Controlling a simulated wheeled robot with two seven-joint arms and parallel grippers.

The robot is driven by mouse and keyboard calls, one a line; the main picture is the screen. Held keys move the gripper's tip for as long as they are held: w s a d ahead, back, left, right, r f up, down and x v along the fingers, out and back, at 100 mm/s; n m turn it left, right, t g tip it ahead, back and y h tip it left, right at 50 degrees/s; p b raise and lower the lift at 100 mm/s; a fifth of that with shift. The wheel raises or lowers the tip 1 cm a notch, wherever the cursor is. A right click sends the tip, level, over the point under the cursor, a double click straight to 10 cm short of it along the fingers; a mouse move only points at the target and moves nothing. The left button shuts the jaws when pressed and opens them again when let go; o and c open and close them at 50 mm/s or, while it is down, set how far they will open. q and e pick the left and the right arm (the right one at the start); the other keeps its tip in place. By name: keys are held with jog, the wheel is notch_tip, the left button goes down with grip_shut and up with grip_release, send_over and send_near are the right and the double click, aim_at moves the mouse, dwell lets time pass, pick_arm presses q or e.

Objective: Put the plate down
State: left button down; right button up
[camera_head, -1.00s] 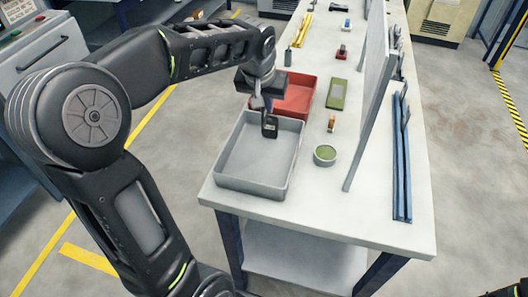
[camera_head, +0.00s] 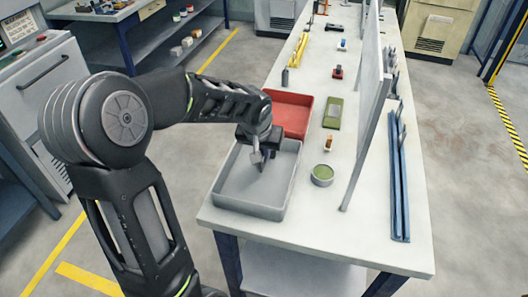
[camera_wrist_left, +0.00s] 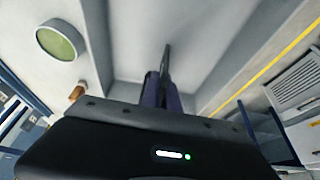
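My left gripper (camera_head: 260,163) is inside the outline of the grey tray (camera_head: 248,210), near its back right side in the head view. In the left wrist view its fingers (camera_wrist_left: 162,92) are close together on a thin dark plate (camera_wrist_left: 166,60), seen edge-on and sticking out past the fingertips. The plate is small and mostly hidden in the head view. I cannot tell whether it touches the tray floor. My right gripper is not in view.
A red tray (camera_head: 291,114) stands just behind the grey one. A round green-topped pot (camera_head: 322,175) and a green box (camera_head: 333,113) are to the right. A tall upright panel (camera_head: 367,120) divides the white bench (camera_head: 300,222). Blue bars (camera_head: 400,190) lie beyond it.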

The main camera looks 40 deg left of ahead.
pick_arm(q)
jog(key=shift+f, duration=0.35)
jog(key=shift+f, duration=0.15)
jog(key=c, duration=1.6)
grip_release()
jog(key=shift+s+r, duration=0.1)
jog(key=shift+r, duration=0.3)
jog(key=b+v, duration=0.1)
jog(key=v, duration=1)
jog(key=shift+s+d+r, duration=0.1)
jog(key=shift+s+r, duration=0.05)
jog(key=shift+r, duration=0.05)
